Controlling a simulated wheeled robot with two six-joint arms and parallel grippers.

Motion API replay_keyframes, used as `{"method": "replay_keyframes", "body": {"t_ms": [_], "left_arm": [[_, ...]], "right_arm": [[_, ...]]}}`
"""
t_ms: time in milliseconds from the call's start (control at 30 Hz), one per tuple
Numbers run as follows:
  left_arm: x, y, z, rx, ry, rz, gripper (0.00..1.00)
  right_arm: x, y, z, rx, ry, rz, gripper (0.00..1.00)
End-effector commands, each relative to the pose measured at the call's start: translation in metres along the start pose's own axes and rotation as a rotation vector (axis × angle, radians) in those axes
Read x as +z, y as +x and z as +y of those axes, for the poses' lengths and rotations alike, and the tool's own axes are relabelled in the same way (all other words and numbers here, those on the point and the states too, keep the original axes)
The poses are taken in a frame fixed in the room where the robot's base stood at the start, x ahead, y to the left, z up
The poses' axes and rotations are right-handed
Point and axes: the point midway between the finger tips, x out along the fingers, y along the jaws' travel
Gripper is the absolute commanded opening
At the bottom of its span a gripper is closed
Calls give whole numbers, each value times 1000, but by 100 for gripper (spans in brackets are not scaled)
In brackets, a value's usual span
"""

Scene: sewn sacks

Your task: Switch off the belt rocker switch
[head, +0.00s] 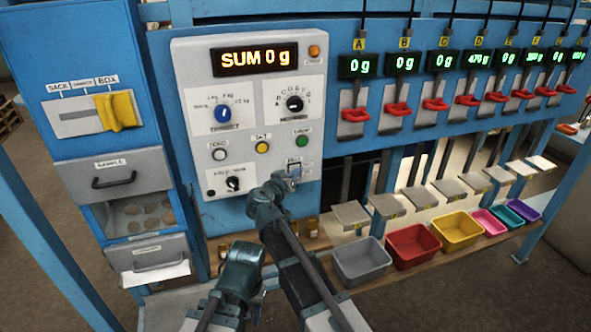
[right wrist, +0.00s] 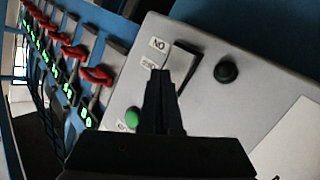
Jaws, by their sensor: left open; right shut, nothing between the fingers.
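The belt rocker switch (head: 295,172) sits at the lower right of the grey control panel, below the green button (head: 302,141). In the right wrist view the rocker (right wrist: 191,68) is a pale plate in a dark frame, beside a small label that reads ON. My right gripper (head: 284,184) is shut and empty at the panel. In the right wrist view its fingertips (right wrist: 164,82) overlap the rocker's near edge; I cannot tell whether they touch it. The rocker's tilt is unclear. My left gripper (head: 241,255) is open, lower and to the left, away from the panel.
A black knob (right wrist: 227,70) and the green button (right wrist: 132,118) flank the switch. The SUM display (head: 254,58) reads 0 g. Red-handled dispensers (head: 355,114) line the right. Coloured bins (head: 413,245) stand on the shelf below.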

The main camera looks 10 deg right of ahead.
Motion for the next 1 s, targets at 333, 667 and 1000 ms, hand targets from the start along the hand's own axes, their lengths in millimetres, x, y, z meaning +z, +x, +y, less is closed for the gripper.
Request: {"method": "replay_keyframes", "body": {"t_ms": [333, 667, 1000], "left_arm": [[0, 2, 0, 0, 0, 0, 50], [0, 2, 0, 0, 0, 0, 50], [0, 4, 0, 0, 0, 0, 50]], "right_arm": [[6, -8, 6, 0, 0, 0, 0], [8, -11, 8, 0, 0, 0, 0], [15, -20, 14, 0, 0, 0, 0]]}}
